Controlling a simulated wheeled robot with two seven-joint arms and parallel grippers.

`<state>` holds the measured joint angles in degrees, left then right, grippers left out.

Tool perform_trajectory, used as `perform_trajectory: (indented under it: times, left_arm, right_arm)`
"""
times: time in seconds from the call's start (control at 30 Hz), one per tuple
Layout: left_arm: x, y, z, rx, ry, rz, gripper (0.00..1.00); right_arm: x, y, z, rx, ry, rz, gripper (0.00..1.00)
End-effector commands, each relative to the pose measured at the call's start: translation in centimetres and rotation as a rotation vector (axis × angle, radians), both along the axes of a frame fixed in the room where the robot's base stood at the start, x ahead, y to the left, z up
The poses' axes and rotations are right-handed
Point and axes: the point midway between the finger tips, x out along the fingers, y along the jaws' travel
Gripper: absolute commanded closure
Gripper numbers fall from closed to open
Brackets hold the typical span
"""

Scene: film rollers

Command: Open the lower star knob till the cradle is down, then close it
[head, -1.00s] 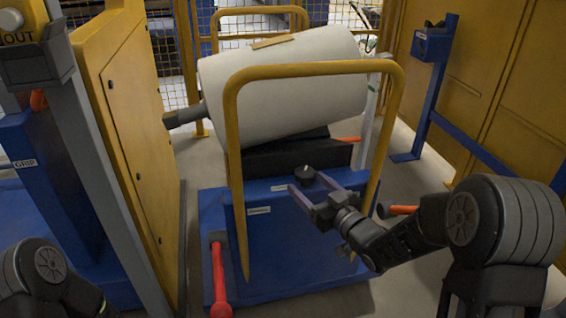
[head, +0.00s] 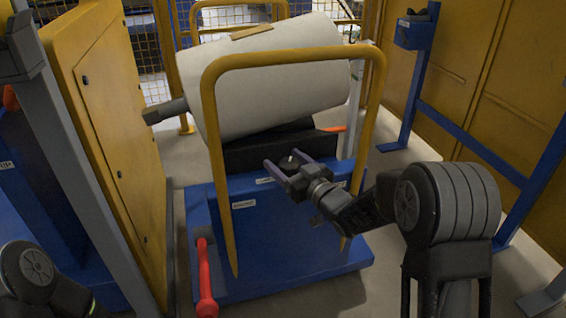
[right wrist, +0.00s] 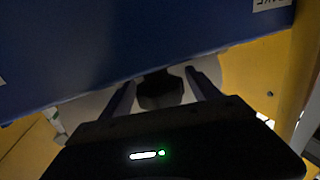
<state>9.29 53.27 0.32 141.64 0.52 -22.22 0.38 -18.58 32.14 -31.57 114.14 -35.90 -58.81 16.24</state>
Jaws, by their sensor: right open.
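A black star knob (head: 289,163) with a pale centre shows near the top of the blue cart (head: 290,232). My right gripper (head: 283,158) is open, with its two fingers on either side of the knob. In the right wrist view the knob (right wrist: 160,89) is a dark shape between the fingers, with a gap on each side. The black cradle (head: 240,156) is under a large white film roll (head: 270,85), which lies tilted, its right end higher. My left gripper is out of view; only part of my left arm shows at lower left.
A yellow tube frame (head: 292,63) rises from the cart in front of the roll, close to my right arm. A red-handled lever (head: 206,280) is on the cart's left. A yellow cabinet (head: 115,140) stands left, and a blue post frame (head: 418,85) right.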

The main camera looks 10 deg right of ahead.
Motion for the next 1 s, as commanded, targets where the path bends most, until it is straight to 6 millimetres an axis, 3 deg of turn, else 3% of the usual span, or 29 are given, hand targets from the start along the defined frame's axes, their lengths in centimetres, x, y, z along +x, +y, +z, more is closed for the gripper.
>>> perform_trajectory:
  times: [0.13, 0.4, 1.0]
  left_arm:
    - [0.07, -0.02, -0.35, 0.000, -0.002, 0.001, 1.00]
    - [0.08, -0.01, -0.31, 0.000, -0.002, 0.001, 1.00]
    - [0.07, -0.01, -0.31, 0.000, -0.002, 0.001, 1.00]
  right_arm:
    - [1.09, 0.43, -0.01, -0.001, -0.001, 0.000, 0.29]
    - [1.21, 0.49, 0.04, 0.001, 0.000, -0.001, 0.29]
    - [1.19, 0.49, 0.03, 0.001, 0.000, 0.000, 0.77]
